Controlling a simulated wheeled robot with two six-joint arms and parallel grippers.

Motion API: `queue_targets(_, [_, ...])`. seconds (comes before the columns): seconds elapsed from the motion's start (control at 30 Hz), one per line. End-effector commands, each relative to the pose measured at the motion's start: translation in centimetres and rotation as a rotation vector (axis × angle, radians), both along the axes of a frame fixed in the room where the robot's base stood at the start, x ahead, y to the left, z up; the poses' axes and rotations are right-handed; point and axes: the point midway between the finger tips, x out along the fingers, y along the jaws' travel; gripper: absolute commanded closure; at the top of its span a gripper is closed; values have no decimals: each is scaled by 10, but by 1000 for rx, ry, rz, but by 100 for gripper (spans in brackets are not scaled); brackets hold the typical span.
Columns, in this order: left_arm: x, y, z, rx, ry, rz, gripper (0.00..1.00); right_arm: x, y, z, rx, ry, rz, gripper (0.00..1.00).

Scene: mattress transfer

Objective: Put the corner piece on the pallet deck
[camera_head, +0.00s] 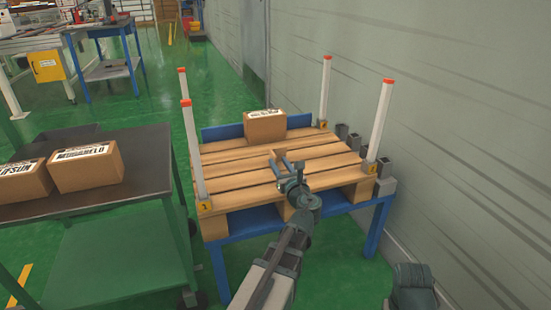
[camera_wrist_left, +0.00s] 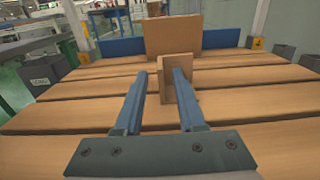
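The corner piece (camera_wrist_left: 180,85) is a small brown angled piece. In the left wrist view it stands upright on the slatted wooden pallet deck (camera_wrist_left: 80,88), in front of a larger box. In the head view it is a small brown shape (camera_head: 277,154) just past my left fingertips, on the deck (camera_head: 235,182). My left gripper (camera_head: 289,170) is low over the front middle of the deck. Its two blue-grey fingers are apart (camera_wrist_left: 160,80), and the corner piece stands at their tips, partly hidden by the right finger. I cannot tell whether they touch. My right gripper does not show.
A carton (camera_head: 265,127) sits at the deck's back edge. White red-tipped posts (camera_head: 325,90) rise at the deck's corners. Dark grey blocks (camera_head: 354,142) stand along its right side. A dark-topped cart (camera_head: 140,160) with cartons (camera_head: 87,168) is at left. A wall bounds the right.

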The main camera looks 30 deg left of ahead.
Motion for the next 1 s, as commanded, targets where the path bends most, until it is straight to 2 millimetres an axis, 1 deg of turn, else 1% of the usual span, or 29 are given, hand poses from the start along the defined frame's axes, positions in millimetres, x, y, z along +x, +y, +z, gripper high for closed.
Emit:
queue_targets(0.03, [-11, -10, 0, 0, 0, -4, 61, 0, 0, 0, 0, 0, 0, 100])
queue_targets(0.1, [-20, -21, 0, 0, 0, -3, 61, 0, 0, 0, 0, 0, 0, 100])
queue_targets(0.23, [-33, -38, 0, 0, 0, -3, 61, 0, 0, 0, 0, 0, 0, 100])
queue_targets(0.4, [-44, -51, 0, 0, 0, -2, 61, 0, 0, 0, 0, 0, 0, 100])
queue_targets(0.6, [-48, -56, 0, 0, 0, 0, 61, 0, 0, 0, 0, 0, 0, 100])
queue_targets(1.0, [-48, -56, 0, 0, 0, 0, 61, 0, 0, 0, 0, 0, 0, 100])
